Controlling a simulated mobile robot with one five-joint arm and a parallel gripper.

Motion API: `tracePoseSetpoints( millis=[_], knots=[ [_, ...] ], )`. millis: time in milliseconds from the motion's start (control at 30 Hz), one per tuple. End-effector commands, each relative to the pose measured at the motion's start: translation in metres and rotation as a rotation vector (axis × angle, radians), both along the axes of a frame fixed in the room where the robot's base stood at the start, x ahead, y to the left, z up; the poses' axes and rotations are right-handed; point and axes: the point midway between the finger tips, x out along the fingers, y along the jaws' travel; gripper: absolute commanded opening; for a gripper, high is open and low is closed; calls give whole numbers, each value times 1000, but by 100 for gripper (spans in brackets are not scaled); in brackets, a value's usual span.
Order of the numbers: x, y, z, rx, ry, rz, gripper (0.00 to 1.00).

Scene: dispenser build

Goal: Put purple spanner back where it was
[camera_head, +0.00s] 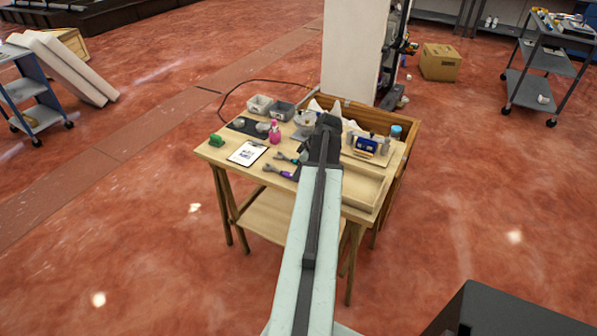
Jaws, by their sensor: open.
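The purple spanner (277,170) lies flat near the front edge of the wooden table (225,157), just left of my arm. A teal-handled spanner (286,158) lies just behind it. My arm reaches out over the middle of the table. My gripper (328,122) is at its far end, beyond and to the right of the purple spanner and apart from it. My arm hides part of the table top.
A clipboard with a white sheet (248,152), a green object (216,140), a pink bottle (274,132) and grey bins (260,105) stand left of my arm. A blue device (366,145) stands on the right. An empty wooden tray (362,188) fills the front right.

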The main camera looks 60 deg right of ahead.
Motion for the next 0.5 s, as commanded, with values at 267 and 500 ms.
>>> tracePoseSetpoints(
  millis=[267,500],
  knots=[
    [-24,1,70,0,0,-1,43],
    [-38,1,98,0,0,1,43]
  ],
)
